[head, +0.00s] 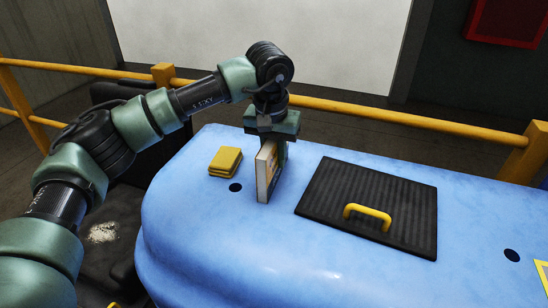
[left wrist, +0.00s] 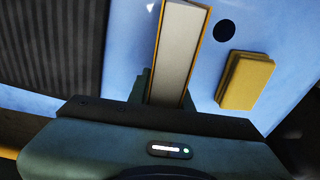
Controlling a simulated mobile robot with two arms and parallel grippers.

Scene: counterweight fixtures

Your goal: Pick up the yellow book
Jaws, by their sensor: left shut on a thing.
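In the left wrist view the book (left wrist: 181,50) shows as pale pages between thin yellow covers, held at the gripper (left wrist: 165,95). I cannot tell whether its lower edge touches the surface. My right gripper is not in view.
A small yellow stack (head: 226,161) lies left of the book, also in the left wrist view (left wrist: 245,80). A black ribbed panel (head: 330,190) with a yellow handle (head: 368,214) lies right on the blue surface (head: 200,255). A yellow railing (head: 400,122) runs behind.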

